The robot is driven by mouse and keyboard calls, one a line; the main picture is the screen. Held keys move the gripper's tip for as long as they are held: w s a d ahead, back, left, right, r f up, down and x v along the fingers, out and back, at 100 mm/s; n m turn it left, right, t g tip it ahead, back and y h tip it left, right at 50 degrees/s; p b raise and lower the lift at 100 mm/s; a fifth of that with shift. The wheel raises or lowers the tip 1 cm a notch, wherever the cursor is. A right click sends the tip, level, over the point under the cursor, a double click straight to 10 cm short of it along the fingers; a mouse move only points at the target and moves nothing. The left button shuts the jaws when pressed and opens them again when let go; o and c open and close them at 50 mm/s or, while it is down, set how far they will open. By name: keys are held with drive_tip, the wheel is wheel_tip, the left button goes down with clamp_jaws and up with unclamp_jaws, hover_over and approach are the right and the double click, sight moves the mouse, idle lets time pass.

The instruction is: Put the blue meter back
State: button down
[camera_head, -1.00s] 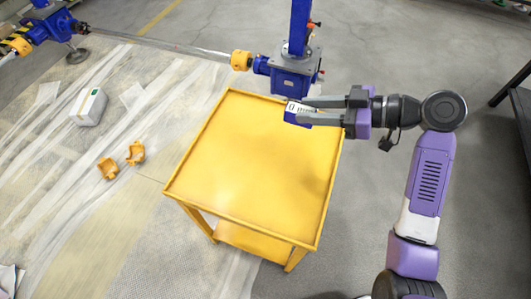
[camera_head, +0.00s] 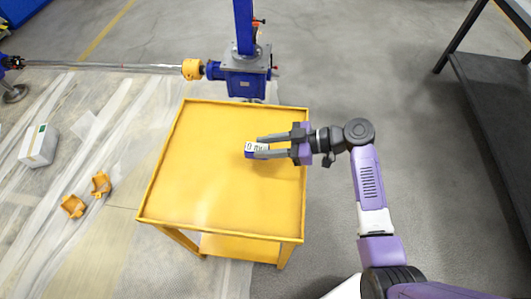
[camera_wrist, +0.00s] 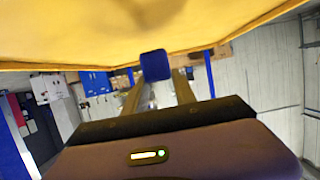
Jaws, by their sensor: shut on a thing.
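The blue meter (camera_head: 253,149) has a white, marked face and sits between the fingertips of my gripper (camera_head: 264,147), over the right part of the yellow cart's top (camera_head: 200,170). In the wrist view, its blue end (camera_wrist: 155,65) shows between the two fingers of my gripper (camera_wrist: 157,82), with the yellow top close by. My gripper is shut on the meter. I cannot tell whether the meter touches the cart top.
A blue screw jack (camera_head: 246,75) with a yellow coupling (camera_head: 192,69) stands behind the cart. Orange cover halves (camera_head: 73,206) and a white box (camera_head: 38,145) lie on the floor sheet at left. A dark bench (camera_head: 495,100) stands at right. The cart top is otherwise bare.

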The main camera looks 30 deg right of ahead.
drive_tip(key=shift+f, duration=1.9)
drive_tip(key=shift+f+b, duration=0.1)
drive_tip(key=shift+b, duration=0.2)
drive_tip(key=c, duration=1)
unclamp_jaws()
drive_tip(key=shift+s+d, duration=0.1)
drive_tip(key=v, duration=1.1)
drive_tip(key=shift+s+d+r, duration=0.25)
drive_tip(key=shift+r, duration=0.05)
